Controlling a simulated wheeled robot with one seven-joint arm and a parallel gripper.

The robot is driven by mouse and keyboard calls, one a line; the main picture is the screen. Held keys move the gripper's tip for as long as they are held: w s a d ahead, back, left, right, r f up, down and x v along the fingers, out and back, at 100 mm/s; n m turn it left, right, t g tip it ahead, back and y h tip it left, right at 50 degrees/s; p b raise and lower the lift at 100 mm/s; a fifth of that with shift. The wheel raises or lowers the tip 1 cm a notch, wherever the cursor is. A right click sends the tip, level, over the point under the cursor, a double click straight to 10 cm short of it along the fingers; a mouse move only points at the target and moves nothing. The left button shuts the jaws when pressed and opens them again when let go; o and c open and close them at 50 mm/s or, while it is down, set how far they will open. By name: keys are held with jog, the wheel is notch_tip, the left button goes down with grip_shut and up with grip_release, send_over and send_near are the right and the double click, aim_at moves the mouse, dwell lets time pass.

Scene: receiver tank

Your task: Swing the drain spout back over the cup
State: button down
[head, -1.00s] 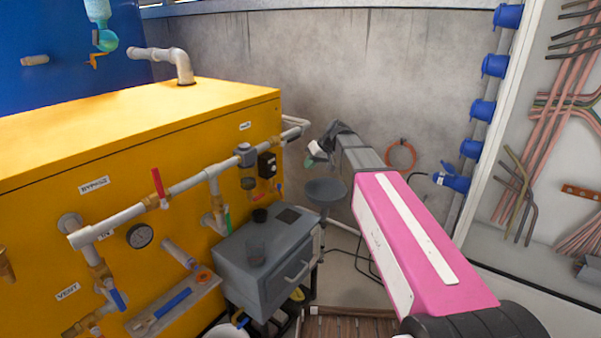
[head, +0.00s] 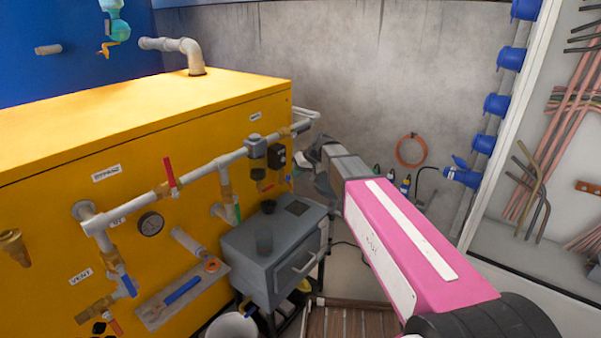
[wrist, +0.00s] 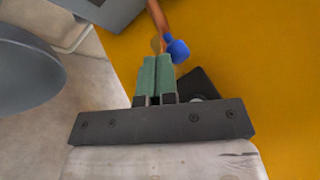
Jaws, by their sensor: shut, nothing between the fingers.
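In the wrist view, a copper-coloured pipe (wrist: 158,20) with a blue knob (wrist: 178,50) comes down along the yellow tank; it looks like the drain spout, though its outlet is not clear. My gripper (wrist: 157,62) has its green fingers shut and empty, their tips just beside the blue knob; I cannot tell whether they touch. A grey round dish (wrist: 28,72) is at the left, apart from the fingers. My fingers are not distinct there.
The yellow tank (head: 60,210) fills the left, with pipes, a red lever (head: 169,172) and a gauge (head: 150,224) on its front. The grey cabinet (head: 250,268) stands against it. A concrete wall (head: 300,50) closes the back. Blue sockets (head: 497,104) line the right.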

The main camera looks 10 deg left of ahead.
jog(key=shift+s, duration=0.1)
dwell(0.3)
jog(key=shift+s+a+m, duration=0.15)
jog(key=shift+s+m, duration=0.05)
jog(key=shift+m, duration=0.2)
jog(key=shift+s+t, duration=0.1)
jog(key=shift+t, duration=0.2)
jog(key=shift+s+a+m+t+h, duration=0.15)
jog(key=shift+s+a+m+t, duration=0.15)
jog(key=shift+m, duration=0.25)
jog(key=shift+s+a+m+t+h, duration=0.2)
jog(key=shift+s+m+t, duration=0.15)
jog(key=shift+m, duration=0.2)
jog(key=s+a+m+t, duration=0.1)
jog(key=s+a+m, duration=0.1)
jog(key=a, duration=0.5)
jog(key=shift+m+h, duration=0.45)
jog(key=shift+m, duration=0.25)
jog(key=shift+a+t, duration=0.15)
jog(key=shift+t, duration=0.1)
